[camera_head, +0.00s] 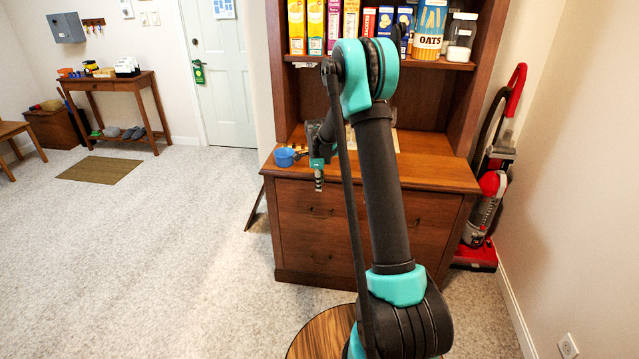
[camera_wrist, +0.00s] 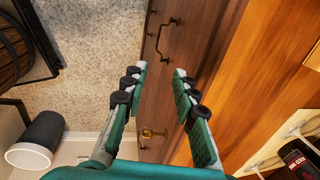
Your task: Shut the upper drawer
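The brown wooden hutch (camera_head: 290,240) stands ahead, with drawer fronts below its counter. The upper drawer front (camera_head: 290,200) has a dark handle (camera_head: 320,213); my arm covers its right part. I see no clear gap at its edges, but cannot tell whether it is fully shut. In the wrist view, a dark drawer handle (camera_wrist: 168,38) lies beyond my fingertips, and a brass-coloured handle (camera_wrist: 153,132) shows between my fingers. My gripper (camera_wrist: 160,70) is open and empty, its fingers well apart. In the head view my gripper (camera_head: 319,182) is near the counter's front edge, before the upper drawer.
A blue cup (camera_head: 285,157) sits on the counter's left. Cereal boxes (camera_head: 316,25) and an oats container (camera_head: 430,30) fill the shelf above. A red vacuum cleaner (camera_head: 490,185) stands right of the hutch. A round wooden top (camera_head: 318,338) is near below.

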